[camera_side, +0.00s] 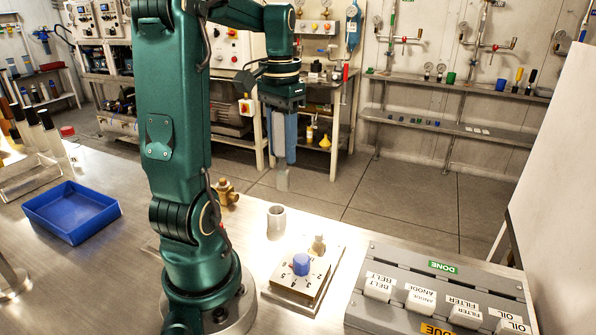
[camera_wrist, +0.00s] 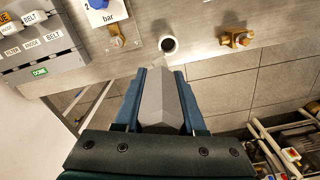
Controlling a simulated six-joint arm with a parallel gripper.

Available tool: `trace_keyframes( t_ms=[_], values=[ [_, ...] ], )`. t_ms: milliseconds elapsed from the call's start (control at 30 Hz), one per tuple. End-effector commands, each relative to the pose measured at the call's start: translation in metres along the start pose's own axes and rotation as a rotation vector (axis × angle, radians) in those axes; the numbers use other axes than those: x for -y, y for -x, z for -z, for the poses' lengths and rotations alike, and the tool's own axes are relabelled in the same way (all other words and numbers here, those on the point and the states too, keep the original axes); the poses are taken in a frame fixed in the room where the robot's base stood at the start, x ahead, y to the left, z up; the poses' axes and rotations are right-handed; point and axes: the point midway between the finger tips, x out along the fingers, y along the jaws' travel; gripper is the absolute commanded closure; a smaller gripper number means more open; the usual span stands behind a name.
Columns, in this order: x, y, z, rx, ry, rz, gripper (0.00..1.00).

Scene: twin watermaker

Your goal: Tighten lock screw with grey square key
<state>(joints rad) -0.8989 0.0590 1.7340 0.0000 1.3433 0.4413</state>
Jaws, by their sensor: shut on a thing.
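My gripper (camera_side: 284,150) hangs in the air beyond the bench's far edge, pointing down. Its blue fingers are shut on the grey square key (camera_wrist: 160,98), a grey block lying between them in the wrist view. That piece, which looks like the lock screw, also shows in the wrist view (camera_wrist: 116,36). Its tightness cannot be told.
A grey open cylinder (camera_side: 276,219) stands just beyond the dial. A brass fitting (camera_side: 228,192) stands near my arm. A grey labelled rack (camera_side: 368,311) is at front right, a blue tray (camera_side: 72,209) at left. The space around the key is free.

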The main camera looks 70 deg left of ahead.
Motion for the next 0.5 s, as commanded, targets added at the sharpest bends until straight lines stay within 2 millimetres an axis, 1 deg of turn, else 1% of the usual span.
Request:
trace_keyframes(
  t_ms=[33,100,300,400,500],
  values=[
    [-0.014,-0.001,0.002,0.000,0.000,-0.001,1.00],
    [-0.031,-0.003,0.004,0.001,0.005,-0.001,1.00],
    [-0.074,-0.007,0.002,0.002,-0.054,-0.002,1.00],
    [-0.087,-0.007,0.000,0.004,-0.107,-0.003,1.00],
    [-0.095,-0.007,-0.002,0.004,-0.141,-0.003,1.00]
  ],
)
